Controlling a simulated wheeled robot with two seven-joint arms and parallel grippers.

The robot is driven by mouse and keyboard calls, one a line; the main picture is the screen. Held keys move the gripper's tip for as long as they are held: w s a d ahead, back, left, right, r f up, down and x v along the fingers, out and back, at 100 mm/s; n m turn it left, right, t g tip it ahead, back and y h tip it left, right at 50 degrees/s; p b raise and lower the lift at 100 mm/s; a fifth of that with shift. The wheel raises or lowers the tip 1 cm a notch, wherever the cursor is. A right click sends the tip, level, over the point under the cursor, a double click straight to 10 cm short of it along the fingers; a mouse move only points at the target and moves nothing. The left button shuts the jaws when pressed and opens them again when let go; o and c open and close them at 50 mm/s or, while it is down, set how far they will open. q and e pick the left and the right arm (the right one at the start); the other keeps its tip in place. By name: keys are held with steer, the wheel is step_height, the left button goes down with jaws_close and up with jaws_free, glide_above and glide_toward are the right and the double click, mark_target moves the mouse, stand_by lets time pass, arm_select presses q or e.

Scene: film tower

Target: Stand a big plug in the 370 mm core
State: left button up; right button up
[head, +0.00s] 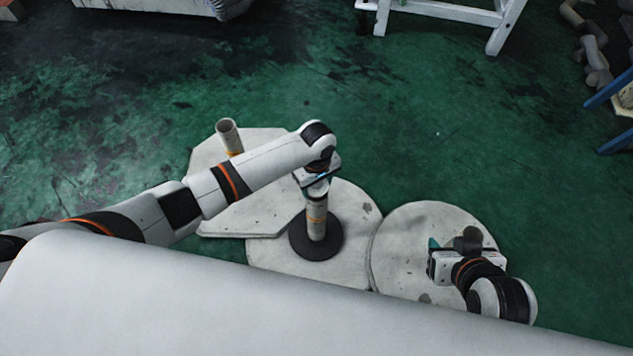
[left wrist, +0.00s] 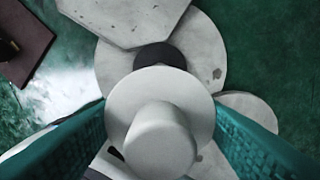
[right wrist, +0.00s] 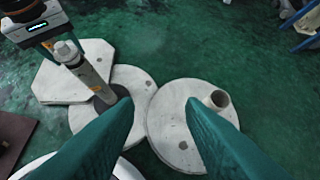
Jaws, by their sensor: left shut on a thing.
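My left gripper (head: 318,178) is shut on a white big plug (left wrist: 160,140), a round flange with a thick knob. The plug is at the top of an upright grey-tan core (head: 317,218) with an orange label. In the right wrist view the plug (right wrist: 66,51) lines up with the core (right wrist: 92,78); I cannot tell whether it is seated or just above the mouth. The core stands in a black round base (head: 316,240). My right gripper (right wrist: 158,108) is open and empty, above the right slab. I cannot read any core's length.
The black base sits on a round pale slab (head: 265,255). Another tube (head: 228,137) stands on the angular slab (head: 205,155) behind left. A short tube (right wrist: 217,101) stands on the right round slab (right wrist: 170,125). A large white roll (head: 200,310) fills the front.

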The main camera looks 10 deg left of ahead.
steer(key=shift+s+d+f+g, duration=0.2)
steer(key=shift+s+d+g, duration=0.1)
steer(key=shift+s, duration=0.2)
steer(key=shift+s+d+f+g, duration=0.2)
steer(key=shift+s+g, duration=0.1)
steer(key=shift+s, duration=0.15)
steer(key=shift+a, duration=0.15)
stand_by(0.3)
arm_select(q)
steer(key=shift+p, duration=0.65)
arm_select(e)
steer(key=s+g, duration=0.1)
steer(key=s+d+g, duration=0.1)
steer(key=s, duration=0.1)
steer(key=s+f, duration=0.1)
steer(key=shift+s+d+g+h, duration=0.15)
steer(key=shift+s+g+h, duration=0.1)
steer(key=shift+g+h, duration=0.15)
steer(key=shift+d, duration=0.1)
stand_by(0.5)
arm_select(q)
steer(key=shift+f, duration=0.25)
arm_select(e)
steer(key=shift+w+a+t, duration=0.2)
steer(key=shift+w+t, duration=0.2)
steer(key=shift+w, duration=0.15)
